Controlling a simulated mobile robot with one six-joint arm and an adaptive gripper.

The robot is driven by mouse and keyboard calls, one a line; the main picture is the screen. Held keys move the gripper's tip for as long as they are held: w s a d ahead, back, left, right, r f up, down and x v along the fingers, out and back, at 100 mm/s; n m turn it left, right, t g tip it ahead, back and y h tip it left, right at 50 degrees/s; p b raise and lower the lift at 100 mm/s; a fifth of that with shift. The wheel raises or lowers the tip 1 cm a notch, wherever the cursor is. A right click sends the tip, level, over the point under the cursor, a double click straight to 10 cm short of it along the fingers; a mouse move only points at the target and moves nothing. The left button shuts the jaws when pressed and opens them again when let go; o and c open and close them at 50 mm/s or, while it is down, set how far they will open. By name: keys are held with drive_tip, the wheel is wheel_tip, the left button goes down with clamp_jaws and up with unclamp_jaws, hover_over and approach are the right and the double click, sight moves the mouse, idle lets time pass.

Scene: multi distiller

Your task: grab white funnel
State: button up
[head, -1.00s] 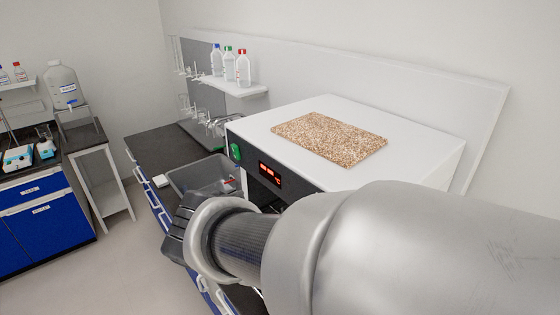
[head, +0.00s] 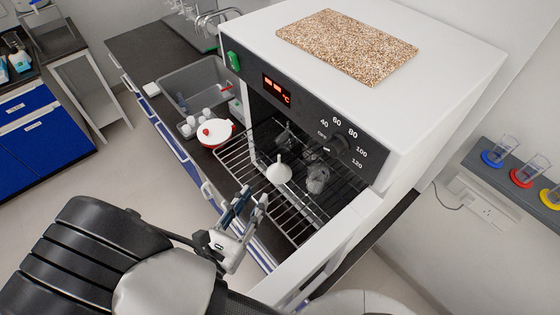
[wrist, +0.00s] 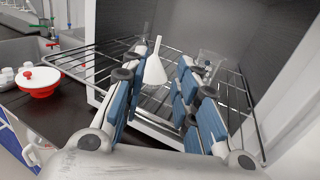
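The white funnel (head: 279,172) stands on a wire rack inside the open oven, with its wide end down and its stem pointing up. In the wrist view the funnel (wrist: 155,66) shows beyond the fingers, between the two fingertips and nearer the left one. My gripper (head: 246,204) is in front of the oven opening, short of the funnel. Its blue-padded fingers (wrist: 156,92) are spread apart with nothing between them. The funnel's lower edge is close behind the left finger in the wrist view.
Glassware (head: 317,178) stands on the wire rack (head: 297,226) right of the funnel. The oven door (head: 330,250) is open on the right. A red-and-white bowl (head: 214,133) sits left of the oven by the sink (head: 190,88). A speckled board (head: 347,46) lies on top.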

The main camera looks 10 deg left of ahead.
sight(279, 158)
drive_tip(key=x, duration=1.4)
drive_tip(key=shift+w, duration=0.3)
drive_tip(key=shift+r, duration=0.1)
drive_tip(key=shift+c, duration=0.2)
clamp_jaws()
